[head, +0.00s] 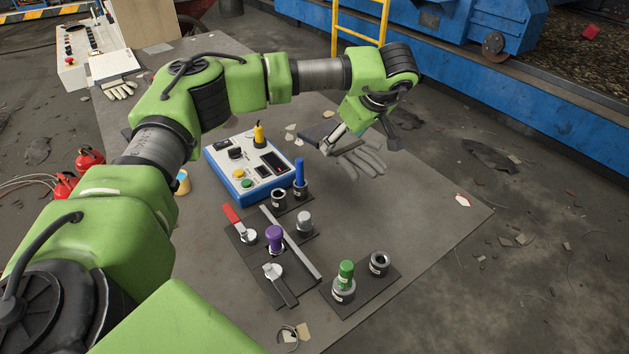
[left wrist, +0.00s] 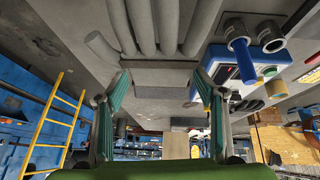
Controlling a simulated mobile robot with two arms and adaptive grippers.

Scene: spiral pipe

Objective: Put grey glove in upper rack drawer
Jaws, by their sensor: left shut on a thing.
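The grey glove (head: 360,158) is at the far right part of the grey table, its fingers spread toward the right. My left gripper (head: 338,138) is shut on its cuff end. In the left wrist view the cuff of the glove (left wrist: 152,76) sits between the two fingers of my left gripper (left wrist: 155,85), with the glove's fingers reaching to the top edge. I cannot tell whether the glove touches the table. My right gripper is not in view. No rack drawer can be made out.
A blue-white control box (head: 248,168) stands left of the glove. Several pipe fittings and valves on dark plates (head: 275,240) fill the table's near part. A yellow ladder (head: 358,25) stands behind.

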